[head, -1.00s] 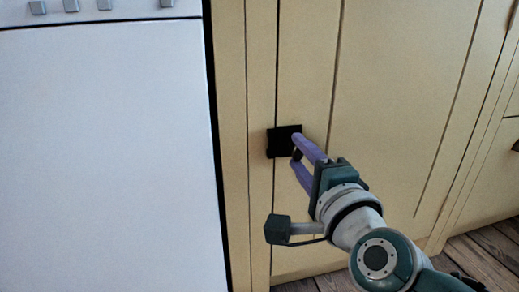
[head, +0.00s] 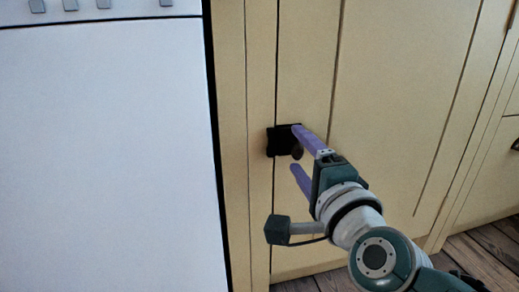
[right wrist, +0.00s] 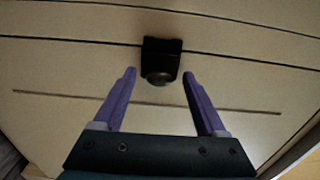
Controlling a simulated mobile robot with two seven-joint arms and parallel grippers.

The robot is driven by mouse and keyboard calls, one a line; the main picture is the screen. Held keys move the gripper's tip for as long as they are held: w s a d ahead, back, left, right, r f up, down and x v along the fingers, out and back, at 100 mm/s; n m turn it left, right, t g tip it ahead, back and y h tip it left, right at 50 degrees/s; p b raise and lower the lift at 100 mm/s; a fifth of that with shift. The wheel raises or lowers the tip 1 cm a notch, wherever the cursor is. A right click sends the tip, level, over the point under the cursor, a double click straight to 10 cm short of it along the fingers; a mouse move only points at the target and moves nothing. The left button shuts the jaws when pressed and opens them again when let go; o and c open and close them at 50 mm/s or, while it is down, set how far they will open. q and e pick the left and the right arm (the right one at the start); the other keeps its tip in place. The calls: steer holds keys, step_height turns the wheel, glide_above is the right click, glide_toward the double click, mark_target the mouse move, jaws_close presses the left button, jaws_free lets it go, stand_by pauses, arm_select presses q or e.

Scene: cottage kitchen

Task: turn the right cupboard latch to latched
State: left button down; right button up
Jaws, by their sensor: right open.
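The right cupboard latch is a small black plate (head: 281,141) with a dark round knob (head: 297,152), at the left edge of the cream cupboard door (head: 400,120). My right gripper (head: 294,148) is open in front of the latch, its two purple fingers apart above and below the knob. In the right wrist view the latch (right wrist: 161,58) sits just beyond the fingertips, and my right gripper (right wrist: 160,74) has the knob roughly centred between its fingers, with gaps on both sides. The latch's turn position is hard to tell. My left gripper is not in view.
A white appliance (head: 105,160) with grey knobs stands to the left, separated by a dark gap. A drawer with a dark pull (head: 516,145) is at the far right. Wooden floor (head: 485,255) shows at lower right.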

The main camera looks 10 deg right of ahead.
steer(key=s+p, duration=0.4)
steer(key=s, duration=0.6)
steer(key=shift+d, duration=0.15)
